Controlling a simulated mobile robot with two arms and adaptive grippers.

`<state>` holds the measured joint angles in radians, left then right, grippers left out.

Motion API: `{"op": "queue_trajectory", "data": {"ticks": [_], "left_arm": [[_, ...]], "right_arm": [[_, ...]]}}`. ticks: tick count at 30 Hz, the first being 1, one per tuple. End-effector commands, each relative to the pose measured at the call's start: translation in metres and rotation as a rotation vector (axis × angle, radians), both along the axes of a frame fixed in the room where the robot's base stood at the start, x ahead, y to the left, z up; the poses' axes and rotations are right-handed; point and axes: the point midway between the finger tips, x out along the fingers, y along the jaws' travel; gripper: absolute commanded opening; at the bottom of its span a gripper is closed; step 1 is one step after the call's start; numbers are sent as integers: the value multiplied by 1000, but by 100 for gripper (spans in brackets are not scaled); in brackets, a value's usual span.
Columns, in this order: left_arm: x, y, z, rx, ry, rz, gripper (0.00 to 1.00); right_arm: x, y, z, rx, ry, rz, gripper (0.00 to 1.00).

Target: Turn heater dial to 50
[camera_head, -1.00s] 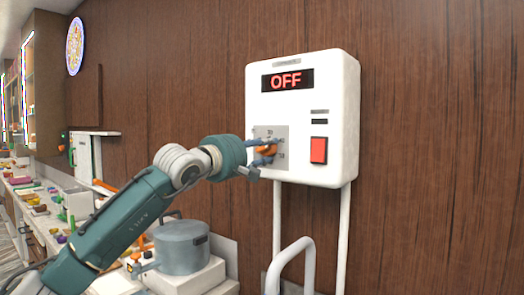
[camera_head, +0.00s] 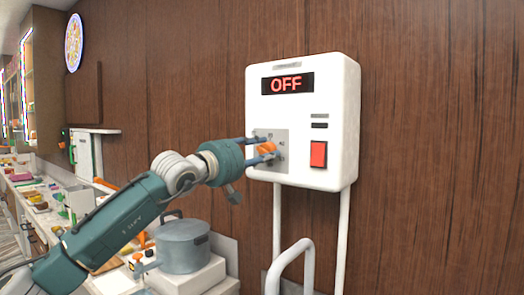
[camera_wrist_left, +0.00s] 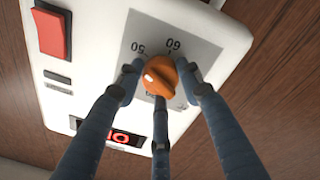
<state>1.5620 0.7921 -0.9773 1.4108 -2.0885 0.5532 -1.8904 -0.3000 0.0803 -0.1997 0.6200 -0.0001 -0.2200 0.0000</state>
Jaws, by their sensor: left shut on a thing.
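The white heater box (camera_head: 338,95) hangs on the wood wall, and its display (camera_head: 287,83) reads OFF in red. The orange dial (camera_head: 266,148) sits on a grey plate at the box's lower left. My left gripper (camera_head: 262,147) is shut on the dial, its blue fingers around it. In the left wrist view the fingers (camera_wrist_left: 160,82) surround the dial (camera_wrist_left: 161,75), which has a white mark on its left side. The numbers 50 and 60 show inverted on the plate; other markings are partly hidden. My right gripper is in neither view.
A red switch (camera_head: 318,154) is on the box, right of the dial. White pipes (camera_head: 344,225) run down below. A grey pot (camera_head: 182,246) stands under my left arm, with a cluttered counter (camera_head: 60,215) at the left.

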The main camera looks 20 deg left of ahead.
Motion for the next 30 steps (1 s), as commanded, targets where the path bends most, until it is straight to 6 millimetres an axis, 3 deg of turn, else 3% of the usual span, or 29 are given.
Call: {"op": "queue_trajectory", "data": {"ticks": [1,20,21,23,30], "left_arm": [[1,-4,-10,20,13,-6,11],[2,-5,-14,68,2,-8,11],[2,-5,-14,68,2,-8,41],[2,-5,-14,69,1,-6,53],[1,-2,-9,65,-7,-3,55]], "right_arm": [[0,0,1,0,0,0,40],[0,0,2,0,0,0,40],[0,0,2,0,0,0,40],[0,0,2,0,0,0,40],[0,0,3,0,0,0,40]]}}
